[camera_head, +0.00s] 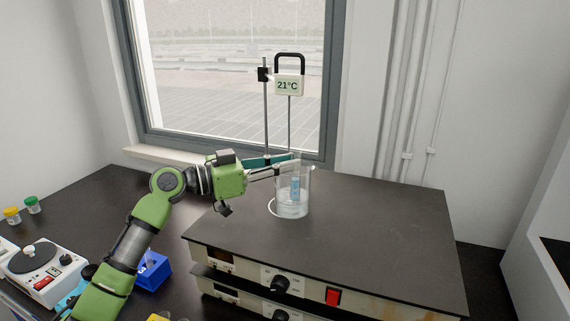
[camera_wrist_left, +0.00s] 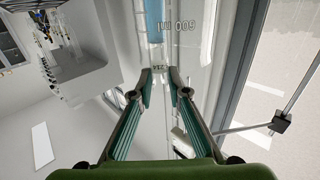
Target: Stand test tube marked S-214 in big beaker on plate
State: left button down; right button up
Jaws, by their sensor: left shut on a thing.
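The big glass beaker (camera_head: 306,203) stands on the wide dark plate (camera_head: 390,225). My left gripper (camera_head: 293,162) comes in from the left at the beaker's rim and is shut on a clear test tube (camera_head: 295,188) with blue liquid. The tube hangs about upright and its lower part shows within the beaker's outline. Whether it touches the bottom I cannot tell. My right gripper is out of view.
A stand with a 21°C display (camera_head: 288,86) rises behind the beaker. A blue rack (camera_head: 153,270), a small white device (camera_head: 40,268) and capped vials (camera_head: 33,205) are on the bench at left. The plate's right side is clear.

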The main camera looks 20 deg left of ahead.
pick_arm(q)
jog(key=shift+f, duration=0.25)
jog(key=c, duration=1.8)
grip_release()
jog(key=shift+c, duration=0.2)
jog(key=shift+r, duration=0.1)
jog(key=shift+r+p, duration=1.1)
jog(key=shift+r, duration=1.3)
